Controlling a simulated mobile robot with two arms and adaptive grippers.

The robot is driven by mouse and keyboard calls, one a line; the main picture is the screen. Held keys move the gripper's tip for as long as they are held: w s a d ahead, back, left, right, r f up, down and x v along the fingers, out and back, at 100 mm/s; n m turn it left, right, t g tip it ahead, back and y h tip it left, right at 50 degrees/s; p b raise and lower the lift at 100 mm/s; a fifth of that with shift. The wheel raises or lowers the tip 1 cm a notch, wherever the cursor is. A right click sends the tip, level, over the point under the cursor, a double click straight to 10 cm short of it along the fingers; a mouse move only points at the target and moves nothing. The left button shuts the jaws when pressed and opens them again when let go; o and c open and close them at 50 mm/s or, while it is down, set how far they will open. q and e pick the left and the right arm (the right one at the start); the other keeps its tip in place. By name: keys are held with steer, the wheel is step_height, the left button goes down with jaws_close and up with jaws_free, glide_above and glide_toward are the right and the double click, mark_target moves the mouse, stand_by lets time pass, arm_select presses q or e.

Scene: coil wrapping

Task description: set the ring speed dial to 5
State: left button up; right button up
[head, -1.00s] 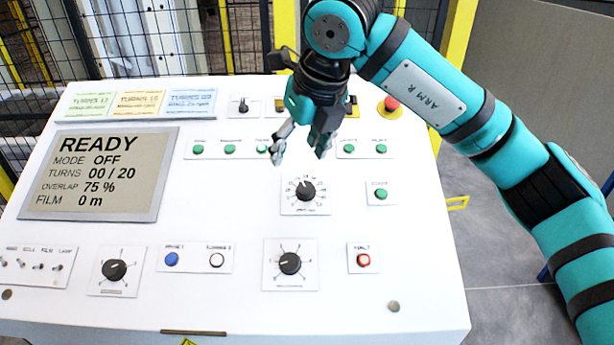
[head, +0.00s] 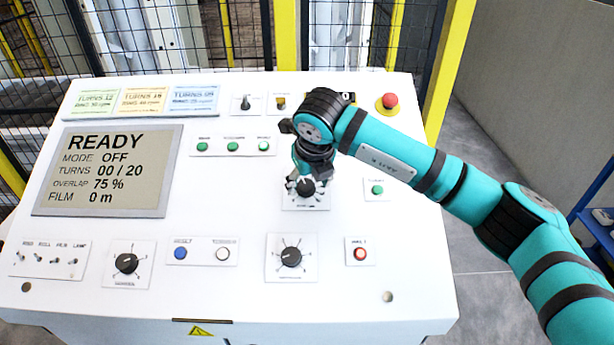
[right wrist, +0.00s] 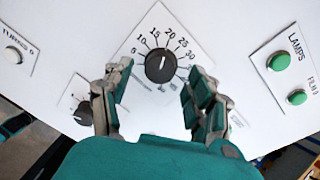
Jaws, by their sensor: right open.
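A round black dial (head: 305,187) on a white plate with a numbered scale sits right of centre on the sloping white panel (head: 90,300). It also shows in the right wrist view (right wrist: 160,66), where numbers from 5 to 30 run around it. The dial's name is not legible, and its exact pointer setting is hard to tell. My right gripper (head: 304,178) is over this dial. In the right wrist view my right gripper (right wrist: 157,76) is open, with one finger on each side of the knob. I cannot tell whether the fingers touch it. My left gripper is out of view.
Another black dial (head: 290,257) lies below, and one (head: 126,263) at lower left. A green button (head: 377,190) and a red button (head: 360,254) are to the right. A red emergency knob (head: 389,101) stands at the panel's back right. The screen (head: 108,170) reads READY.

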steer(key=shift+x, duration=1)
steer(key=c, duration=1.1)
